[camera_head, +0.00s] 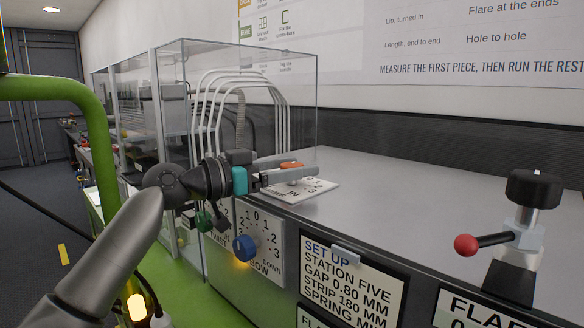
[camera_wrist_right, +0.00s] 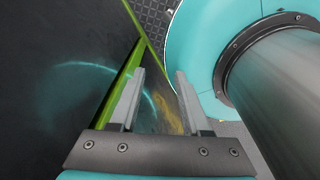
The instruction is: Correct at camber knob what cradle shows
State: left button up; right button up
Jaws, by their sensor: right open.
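In the head view, my left gripper (camera_head: 300,168) reaches in over the bench's front edge. Its fingers are near a small orange part (camera_head: 291,165); whether they grip it or pass in front is unclear. Below them lies a white plate with printed marks (camera_head: 312,188), partly hidden; I cannot tell if it belongs to the cradle. A blue knob (camera_head: 245,248) sits on a front panel with a number scale, "DOWN" and a label ending "OW". A green knob (camera_head: 203,221) is left of it, by a partly hidden "TWIST" label. In the wrist view, my right gripper (camera_wrist_right: 157,90) is open and empty.
A clear guard box (camera_head: 240,75) with white curved tubes stands behind my left gripper. A red-ball lever under a black knob (camera_head: 533,188) stands at the right. A set-up card (camera_head: 352,275) hangs on the front. The grey bench top (camera_head: 420,195) is mostly clear.

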pick_arm(q)
jog(key=shift+o, duration=0.2)
jog(key=b+v, duration=0.1)
jog(key=v, duration=1.4)
jog(key=shift+a, duration=0.15)
jog(key=shift+s, duration=0.1)
